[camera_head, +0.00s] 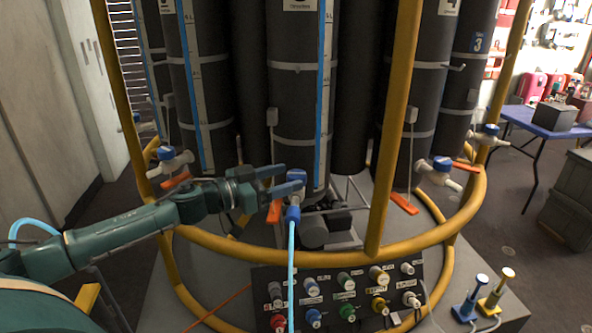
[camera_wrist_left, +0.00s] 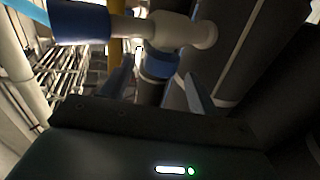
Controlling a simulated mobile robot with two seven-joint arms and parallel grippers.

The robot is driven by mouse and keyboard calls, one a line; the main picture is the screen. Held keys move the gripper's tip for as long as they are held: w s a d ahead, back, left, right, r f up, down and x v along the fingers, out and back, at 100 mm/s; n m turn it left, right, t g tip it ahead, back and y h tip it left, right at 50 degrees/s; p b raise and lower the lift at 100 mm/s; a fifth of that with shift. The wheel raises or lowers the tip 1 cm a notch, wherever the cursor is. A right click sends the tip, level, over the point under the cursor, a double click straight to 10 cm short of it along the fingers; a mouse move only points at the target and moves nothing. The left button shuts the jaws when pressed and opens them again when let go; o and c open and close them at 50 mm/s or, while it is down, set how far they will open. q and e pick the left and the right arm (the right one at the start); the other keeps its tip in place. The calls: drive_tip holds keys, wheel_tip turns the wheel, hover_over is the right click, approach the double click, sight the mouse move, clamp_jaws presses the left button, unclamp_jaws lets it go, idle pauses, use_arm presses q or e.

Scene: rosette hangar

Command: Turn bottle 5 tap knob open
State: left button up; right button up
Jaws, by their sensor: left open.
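A tap with a blue knob (camera_head: 296,175) sits at the foot of the central dark bottle (camera_head: 297,110); the bottle's number is not readable. A blue hose connector (camera_head: 292,214) hangs from the tap. My left gripper (camera_head: 286,180) is open, its fingers reaching the tap from the left. In the left wrist view, the blue knob (camera_wrist_left: 160,63) shows between and just beyond the open fingers (camera_wrist_left: 157,85), below the white tap body (camera_wrist_left: 170,29). I cannot tell if the fingers touch the knob. My right gripper is not in view.
A yellow tubular frame (camera_head: 395,130) rings the bottles, with an upright right of the tap. Other taps stand left (camera_head: 170,160) and right (camera_head: 440,170). A panel of coloured connectors (camera_head: 335,298) is below. A blue table (camera_head: 545,122) stands at right.

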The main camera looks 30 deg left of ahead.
sight(288, 177)
use_arm(q)
drive_tip(key=shift+p+x, duration=0.3)
drive_tip(key=shift+x, duration=0.85)
drive_tip(key=shift+w+d, duration=0.4)
drive_tip(key=shift+w, duration=0.15)
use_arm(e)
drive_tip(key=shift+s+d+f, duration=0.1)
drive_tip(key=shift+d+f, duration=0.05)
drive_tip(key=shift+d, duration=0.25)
use_arm(q)
drive_tip(key=c, duration=1)
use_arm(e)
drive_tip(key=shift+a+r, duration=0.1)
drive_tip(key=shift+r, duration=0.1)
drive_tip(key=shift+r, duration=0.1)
